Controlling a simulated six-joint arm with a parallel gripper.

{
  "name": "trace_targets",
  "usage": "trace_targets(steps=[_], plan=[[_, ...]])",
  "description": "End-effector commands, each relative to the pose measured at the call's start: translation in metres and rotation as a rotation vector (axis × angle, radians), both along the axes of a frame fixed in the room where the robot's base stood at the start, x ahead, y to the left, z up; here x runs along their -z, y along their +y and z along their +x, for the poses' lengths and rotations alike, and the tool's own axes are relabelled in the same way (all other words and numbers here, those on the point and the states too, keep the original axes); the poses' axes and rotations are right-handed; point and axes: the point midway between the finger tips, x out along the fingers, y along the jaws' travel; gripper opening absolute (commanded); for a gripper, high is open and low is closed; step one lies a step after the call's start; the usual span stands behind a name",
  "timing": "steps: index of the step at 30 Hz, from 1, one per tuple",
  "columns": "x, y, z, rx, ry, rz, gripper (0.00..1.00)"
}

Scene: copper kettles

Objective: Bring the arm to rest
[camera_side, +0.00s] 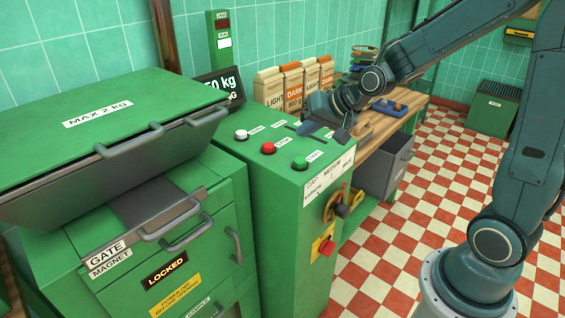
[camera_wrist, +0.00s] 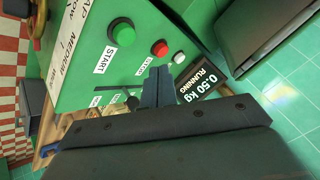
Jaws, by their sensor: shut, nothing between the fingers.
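My gripper (camera_side: 328,128) is shut and empty. It hangs over the top of the green control console (camera_side: 243,165), pointing left and down, just behind the buttons. I cannot tell from the side view whether it touches the console. In the wrist view the closed fingers (camera_wrist: 158,86) point toward the console top, near the red STOP button (camera_wrist: 159,48) and the green START button (camera_wrist: 122,32). The arm reaches in from the right.
A green machine with a lid (camera_side: 110,125) marked MAX 2 kg stands left, with a LOCKED sign (camera_side: 166,269). A display (camera_wrist: 201,92) reads 0.50 kg RUNNING. Several bags (camera_side: 292,82) stand on the wooden bench (camera_side: 372,132).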

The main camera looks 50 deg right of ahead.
Motion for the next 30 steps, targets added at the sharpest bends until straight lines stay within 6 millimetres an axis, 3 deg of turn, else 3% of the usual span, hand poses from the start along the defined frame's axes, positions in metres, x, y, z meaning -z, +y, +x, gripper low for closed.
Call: trace_targets(steps=[8, 18, 30], plan=[[-0.029, 0.018, -0.04, -0.115, 0.045, -0.117, 0.0], [-0.06, 0.037, -0.114, -0.28, 0.127, -0.282, 0.0], [-0.075, 0.045, -0.207, -0.445, 0.218, -0.422, 0.0]])
